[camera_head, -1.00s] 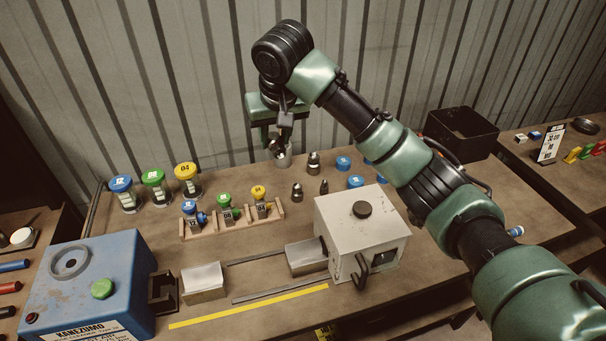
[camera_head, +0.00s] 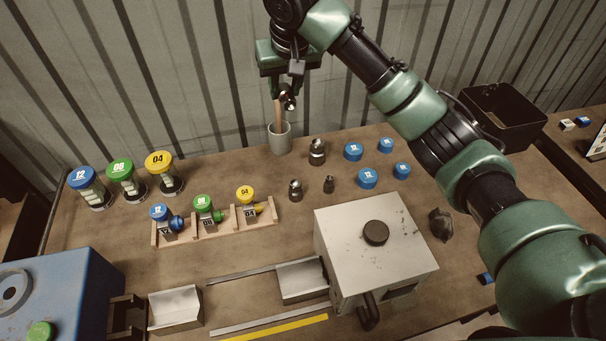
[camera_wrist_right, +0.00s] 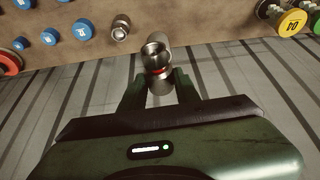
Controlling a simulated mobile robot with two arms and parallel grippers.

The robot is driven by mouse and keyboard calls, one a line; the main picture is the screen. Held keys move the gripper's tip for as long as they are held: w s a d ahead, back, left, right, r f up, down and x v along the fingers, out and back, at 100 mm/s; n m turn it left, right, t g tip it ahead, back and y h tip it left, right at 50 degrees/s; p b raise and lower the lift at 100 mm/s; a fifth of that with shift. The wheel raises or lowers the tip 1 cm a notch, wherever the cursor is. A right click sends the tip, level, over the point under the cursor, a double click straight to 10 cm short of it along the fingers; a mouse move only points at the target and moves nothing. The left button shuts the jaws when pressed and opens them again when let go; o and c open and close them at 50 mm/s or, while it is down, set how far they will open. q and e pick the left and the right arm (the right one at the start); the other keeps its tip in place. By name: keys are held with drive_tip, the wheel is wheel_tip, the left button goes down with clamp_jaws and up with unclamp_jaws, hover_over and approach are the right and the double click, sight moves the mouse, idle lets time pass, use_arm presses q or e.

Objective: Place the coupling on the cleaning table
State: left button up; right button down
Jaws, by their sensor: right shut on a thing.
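My right gripper (camera_head: 283,92) is at the back of the wooden table, near the ribbed wall, above a grey cup (camera_head: 279,140). It is shut on a small shiny metal coupling (camera_head: 290,102). In the right wrist view the coupling (camera_wrist_right: 157,52) sits between the fingers (camera_wrist_right: 158,84), with its open round end showing and a red band around it. A brown stick (camera_head: 277,112) stands up from the cup, close beside the gripper. My left gripper is not in view. No label shows which surface is the cleaning table.
Metal fittings (camera_head: 317,152) and several blue caps (camera_head: 353,152) stand right of the cup. A wooden rack (camera_head: 214,230) and capped jars (camera_head: 122,172) are to the left. A pale machine box (camera_head: 376,240) stands in front. A black bin (camera_head: 503,115) is at the right.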

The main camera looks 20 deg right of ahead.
drive_tip(key=b, duration=0.5)
hover_over(288, 173)
drive_tip(key=s, duration=0.2)
wheel_tip(288, 173, down, 5)
wheel_tip(288, 173, down, 15)
drive_tip(key=p, duration=0.3)
drive_tip(key=shift+w, duration=0.15)
wheel_tip(288, 173, down, 5)
drive_tip(key=shift+f+p, duration=0.1)
drive_tip(key=shift+p, duration=0.25)
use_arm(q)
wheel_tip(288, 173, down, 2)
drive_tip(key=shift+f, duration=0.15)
use_arm(e)
drive_tip(key=c, duration=1)
unclamp_jaws()
drive_tip(key=shift+f, duration=0.1)
drive_tip(key=shift+c, duration=0.2)
